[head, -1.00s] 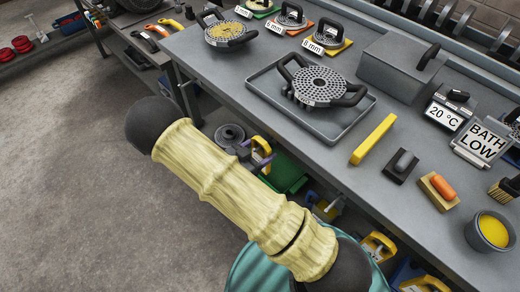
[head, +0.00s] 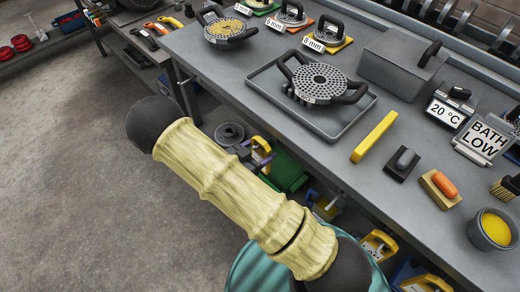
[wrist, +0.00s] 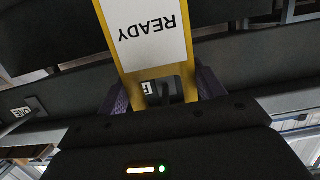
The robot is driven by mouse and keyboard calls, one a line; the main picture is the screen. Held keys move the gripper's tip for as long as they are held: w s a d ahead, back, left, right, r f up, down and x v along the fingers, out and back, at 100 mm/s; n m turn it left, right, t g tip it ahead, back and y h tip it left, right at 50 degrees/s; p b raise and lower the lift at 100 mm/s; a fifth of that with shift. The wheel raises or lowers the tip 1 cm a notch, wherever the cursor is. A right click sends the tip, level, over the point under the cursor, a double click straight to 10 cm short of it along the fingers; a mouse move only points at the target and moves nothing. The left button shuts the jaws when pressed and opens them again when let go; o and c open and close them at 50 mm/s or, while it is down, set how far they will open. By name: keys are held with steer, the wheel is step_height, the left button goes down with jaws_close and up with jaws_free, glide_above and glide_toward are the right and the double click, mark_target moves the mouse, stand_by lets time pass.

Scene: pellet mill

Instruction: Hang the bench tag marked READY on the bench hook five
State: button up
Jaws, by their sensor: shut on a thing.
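The READY tag (wrist: 150,35) has a white face in a yellow frame and shows upside down in the wrist view. My gripper (wrist: 163,88) is shut on its yellow frame, with a purple finger on either side. In the head view, my gripper (head: 250,154) is low beside the bench's front edge, and the yellow tag (head: 263,150) shows partly there. A small label (wrist: 147,88), only partly readable, shows through the frame between the fingers. A dark upright shape beside it may be a hook. I cannot tell whether the tag touches it.
The grey bench (head: 300,150) runs along the right, with a tray (head: 343,132) and a yellow bar (head: 374,137) on it. Several yellow-framed things (head: 378,246) show below its front edge. A second label (wrist: 28,108) is at left in the wrist view. The floor at left is clear.

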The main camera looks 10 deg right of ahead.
steer(key=shift+f, duration=0.1)
steer(key=o, duration=1.2)
steer(key=b+v, duration=0.2)
steer(key=v, duration=1.5)
steer(key=shift+s+a+b, duration=0.1)
steer(key=shift+a+b, duration=0.1)
steer(key=shift+b, duration=0.1)
